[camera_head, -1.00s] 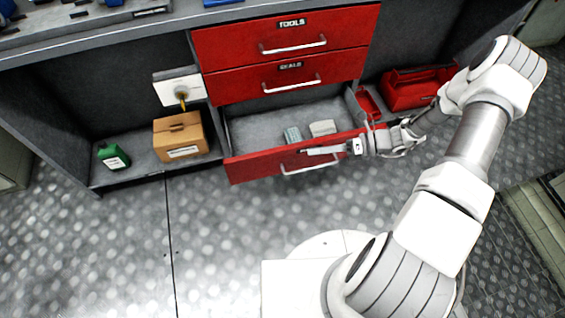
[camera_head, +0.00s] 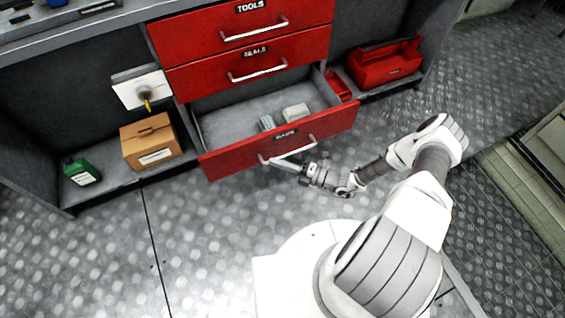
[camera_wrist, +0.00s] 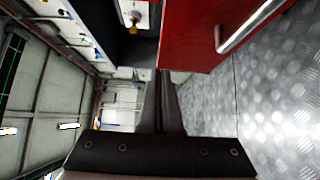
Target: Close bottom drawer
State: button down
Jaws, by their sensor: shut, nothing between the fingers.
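The red bottom drawer (camera_head: 235,157) is pulled out from the cabinet in the head view. A grey box (camera_head: 296,112) and a smaller greenish block (camera_head: 266,123) lie inside it. Its silver handle (camera_head: 304,149) is on the front face. My gripper (camera_head: 279,162) is shut and empty, just in front of the drawer face near the handle. Whether it touches the drawer is unclear. In the wrist view my gripper (camera_wrist: 161,82) has its fingers together, with the red drawer front (camera_wrist: 195,30) and its handle (camera_wrist: 250,25) at the right.
Two shut red drawers, tools (camera_head: 240,25) and seals (camera_head: 250,65), are above. The floor (camera_head: 215,235) in front is clear.

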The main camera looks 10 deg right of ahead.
aim_at(245, 145)
jog(key=w+a+b, duration=0.1)
jog(key=w+a, duration=0.5)
jog(key=shift+b, duration=0.3)
jog(key=shift+w+a, duration=0.15)
jog(key=shift+w, duration=0.15)
jog(key=shift+w, duration=0.1)
